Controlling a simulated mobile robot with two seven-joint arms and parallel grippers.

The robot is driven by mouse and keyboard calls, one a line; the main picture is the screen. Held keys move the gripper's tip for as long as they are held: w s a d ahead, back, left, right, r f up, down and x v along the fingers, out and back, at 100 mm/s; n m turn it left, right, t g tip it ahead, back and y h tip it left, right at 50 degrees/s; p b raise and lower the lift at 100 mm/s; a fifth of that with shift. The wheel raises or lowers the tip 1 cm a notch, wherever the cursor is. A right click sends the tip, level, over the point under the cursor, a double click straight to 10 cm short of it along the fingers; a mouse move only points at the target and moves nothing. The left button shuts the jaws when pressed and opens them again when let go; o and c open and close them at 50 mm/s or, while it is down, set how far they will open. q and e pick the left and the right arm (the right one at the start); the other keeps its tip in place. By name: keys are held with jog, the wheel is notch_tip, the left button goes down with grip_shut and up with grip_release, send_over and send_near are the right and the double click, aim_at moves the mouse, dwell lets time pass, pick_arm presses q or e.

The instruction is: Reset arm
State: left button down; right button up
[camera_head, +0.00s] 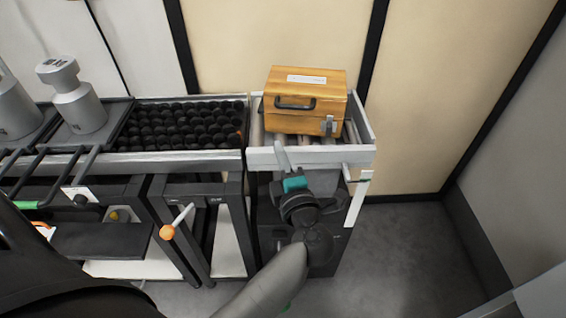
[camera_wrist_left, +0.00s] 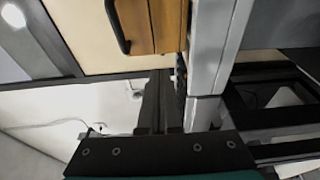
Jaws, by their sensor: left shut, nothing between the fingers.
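My left gripper (camera_head: 281,152) is shut and empty, with its fingers pointing up at the front rail of the right-hand table. In the left wrist view its dark fingers (camera_wrist_left: 162,105) lie together, with nothing between them. A wooden box (camera_head: 302,112) with a dark handle, a metal clasp and a pale label sits on the roller table (camera_head: 325,155), just beyond the fingertips. The box (camera_wrist_left: 165,20) also shows at the top of the left wrist view, apart from the fingers. My right gripper is not in view.
A conveyor of black rollers (camera_head: 185,125) adjoins on the left. Metal weights (camera_head: 80,108) stand on a dark tray further left. An orange-knobbed lever (camera_head: 168,232) sticks out in front. The grey floor (camera_head: 400,250) at right is clear.

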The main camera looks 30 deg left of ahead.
pick_arm(q)
jog(key=shift+p+v, duration=0.4)
jog(key=shift+v, duration=1.8)
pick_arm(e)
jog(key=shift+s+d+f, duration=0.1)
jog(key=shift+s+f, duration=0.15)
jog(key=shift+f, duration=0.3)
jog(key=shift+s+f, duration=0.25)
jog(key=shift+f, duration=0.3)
pick_arm(q)
jog(key=shift+r, duration=0.1)
